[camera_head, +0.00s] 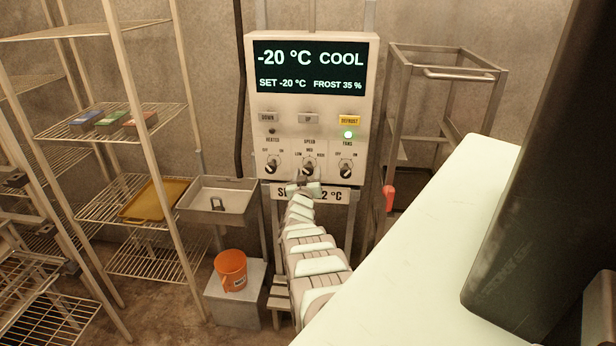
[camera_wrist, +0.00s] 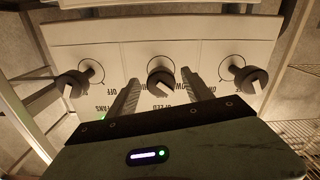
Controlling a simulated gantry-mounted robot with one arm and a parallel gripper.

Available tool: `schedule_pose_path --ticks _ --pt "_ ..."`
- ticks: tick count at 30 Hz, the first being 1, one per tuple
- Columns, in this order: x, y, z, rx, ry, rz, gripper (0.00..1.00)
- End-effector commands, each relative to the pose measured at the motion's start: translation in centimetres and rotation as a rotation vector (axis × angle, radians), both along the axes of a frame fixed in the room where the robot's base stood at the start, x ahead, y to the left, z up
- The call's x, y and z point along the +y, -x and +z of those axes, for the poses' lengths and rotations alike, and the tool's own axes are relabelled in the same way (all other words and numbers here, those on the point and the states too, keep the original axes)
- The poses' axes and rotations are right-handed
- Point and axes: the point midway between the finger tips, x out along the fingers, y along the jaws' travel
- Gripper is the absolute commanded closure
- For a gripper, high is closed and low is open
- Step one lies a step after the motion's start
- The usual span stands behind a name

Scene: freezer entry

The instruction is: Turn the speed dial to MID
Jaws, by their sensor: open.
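The speed dial (camera_head: 309,168) is the middle of three black knobs low on the control panel, under LOW, MID and a third label. It also shows in the wrist view (camera_wrist: 161,78), where the panel appears upside down. A pale mark is on its face, but I cannot tell surely which label it points to. My gripper (camera_head: 304,187) is just below the dial in the head view. In the wrist view my gripper (camera_wrist: 160,83) is open, its fingers apart on either side of the dial; contact is not visible.
The heater knob (camera_head: 273,165) and fans knob (camera_head: 346,171) flank the dial closely. The display (camera_head: 310,68) reads -20 °C COOL above several buttons. A metal tray (camera_head: 217,202) and orange bucket (camera_head: 231,268) stand left; a metal frame (camera_head: 446,73) stands right.

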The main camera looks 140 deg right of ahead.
Motion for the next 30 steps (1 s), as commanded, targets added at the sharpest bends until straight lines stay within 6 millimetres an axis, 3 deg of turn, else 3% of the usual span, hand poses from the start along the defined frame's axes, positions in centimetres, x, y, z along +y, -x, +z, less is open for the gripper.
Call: schedule_pose_path --ticks 1,21,30 --pt "-0.2 0.4 -0.9 -0.001 0.002 -0.002 0.41" --pt "-1.1 1.5 0.0 0.0 0.002 0.004 0.41" --pt "-1.1 1.5 0.0 0.0 0.002 0.005 0.64"
